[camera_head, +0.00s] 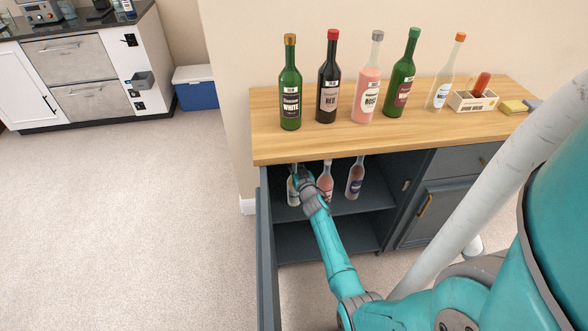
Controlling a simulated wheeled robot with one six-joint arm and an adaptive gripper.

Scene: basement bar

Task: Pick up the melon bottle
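My gripper (297,173) reaches into the open cabinet, at the neck of the leftmost bottle (292,193) on the inner shelf. This bottle looks pale or clear with a light label and stands upright; the gripper hides its upper part. The gap between my fingers is too small to see, so I cannot tell whether they are shut on it. A pink bottle (325,182) stands just right of my wrist, partly covered by it. A clear bottle with a dark purple label (355,180) stands further right. I cannot read which bottle is the melon one.
The wooden countertop (268,146) overhangs the shelf. Several wine bottles stand on it, with a white holder (470,103) and a yellow sponge (513,107) at right. The open cabinet door (266,265) stands left of my arm. Carpet at left is clear.

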